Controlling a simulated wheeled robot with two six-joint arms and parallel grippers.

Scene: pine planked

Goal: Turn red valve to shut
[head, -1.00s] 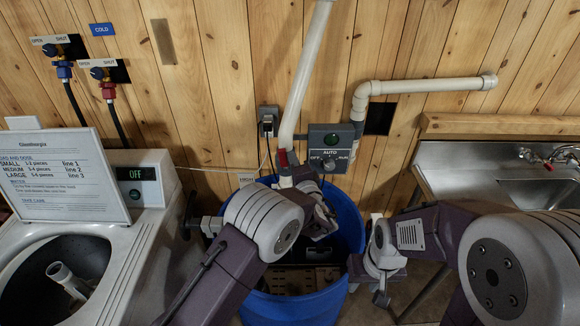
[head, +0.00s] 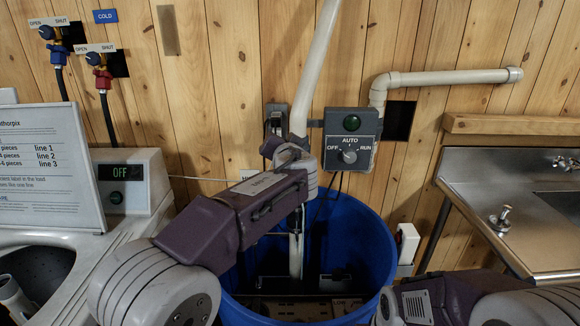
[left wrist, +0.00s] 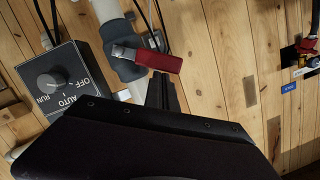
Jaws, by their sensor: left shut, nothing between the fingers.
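On the wall at upper left, a red valve (head: 102,80) with a hose hangs below an OPEN–SHUT label (head: 95,48). Its handle is too small to read surely. Part of it shows at the right edge in the left wrist view (left wrist: 309,44). A red lever (left wrist: 153,61) sits on a grey fitting of the white pipe; in the head view my left arm hides it. My left gripper (left wrist: 163,92) is shut and empty beside this lever; I cannot tell whether they touch. Its fingertips are hidden in the head view. My right gripper is out of view.
A blue valve (head: 56,53) is above left of the red one. A control box with a knob (head: 350,155) is right of the white pipe (head: 314,70). A blue tub (head: 355,240) stands below, a washer (head: 135,180) left, a steel sink (head: 520,220) right.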

